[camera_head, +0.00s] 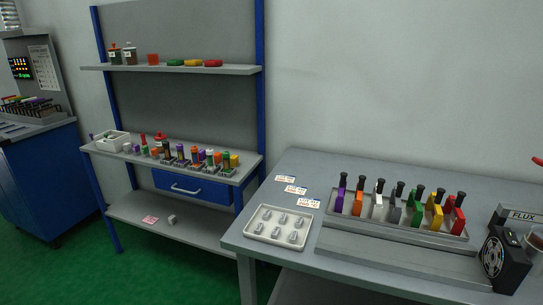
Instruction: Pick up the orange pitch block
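An orange block (358,203) with a black upright handle stands in a long grey rack (400,234) on the right-hand table. It is between a purple block (340,199) on its left and a white block (377,206) on its right. Its base is hidden in the rack. Smaller orange pieces also show among the parts on the shelf bench at left, and an orange-red piece (153,59) sits on the upper shelf; I cannot tell their exact kind. Neither of my grippers is in view.
Grey, green, yellow and red blocks (459,214) fill the rack's right side. A white tray (279,226) of small metal pieces and several labels lie left of it. A black fan unit (503,262) and FLUX box (520,217) stand at right.

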